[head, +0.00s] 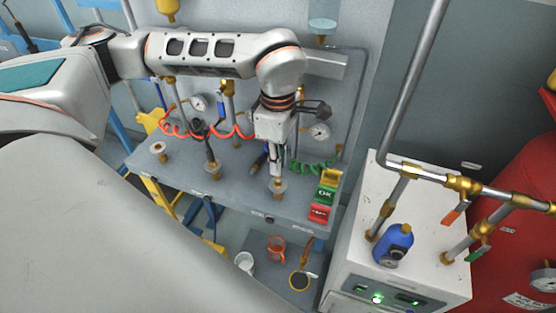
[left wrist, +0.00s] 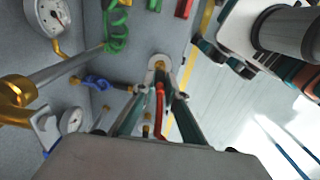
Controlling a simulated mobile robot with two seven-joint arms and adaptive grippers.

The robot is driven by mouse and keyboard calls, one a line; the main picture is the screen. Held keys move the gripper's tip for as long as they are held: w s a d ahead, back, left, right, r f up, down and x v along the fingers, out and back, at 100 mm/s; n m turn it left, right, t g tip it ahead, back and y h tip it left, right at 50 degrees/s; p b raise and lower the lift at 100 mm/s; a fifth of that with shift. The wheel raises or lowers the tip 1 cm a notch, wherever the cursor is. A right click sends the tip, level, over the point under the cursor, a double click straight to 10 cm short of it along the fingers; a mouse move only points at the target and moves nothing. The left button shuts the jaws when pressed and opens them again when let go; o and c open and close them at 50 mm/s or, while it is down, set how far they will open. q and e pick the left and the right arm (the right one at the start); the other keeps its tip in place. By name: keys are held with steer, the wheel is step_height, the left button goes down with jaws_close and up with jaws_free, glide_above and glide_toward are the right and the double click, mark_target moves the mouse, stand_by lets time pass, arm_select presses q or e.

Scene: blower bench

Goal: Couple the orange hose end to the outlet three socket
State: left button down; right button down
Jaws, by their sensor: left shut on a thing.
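My left gripper (head: 275,170) points down over the right-hand brass socket (head: 278,187) at the bench's front. In the left wrist view my gripper (left wrist: 160,96) is shut on a slim orange-red piece (left wrist: 160,104), apparently the orange hose end. The brass socket with its pale flange (left wrist: 158,63) shows just past the fingertips. I cannot tell whether the held end touches or sits in it. The orange coiled hose (head: 178,127) hangs at the back of the bench. No readable number marks outlet three. My right gripper is not in view.
A dark fitting stands at the middle socket (head: 213,170); the left socket (head: 158,148) looks empty. A green coil (head: 314,167) and green and red blocks (head: 322,203) lie right of my gripper. A white cabinet (head: 350,245) with a blue bottle (head: 394,247) stands at right.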

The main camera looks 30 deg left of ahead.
arm_select(q)
steer(key=shift+f+b, duration=0.85)
steer(key=shift+f, duration=0.6)
stand_by(0.9)
steer(key=c, duration=2)
jaws_free()
steer(key=shift+o, duration=0.2)
steer(key=shift+r, duration=0.15)
step_height(320, 180, up, 12)
steer(key=shift+f, duration=0.1)
steer(key=shift+s+f, duration=0.1)
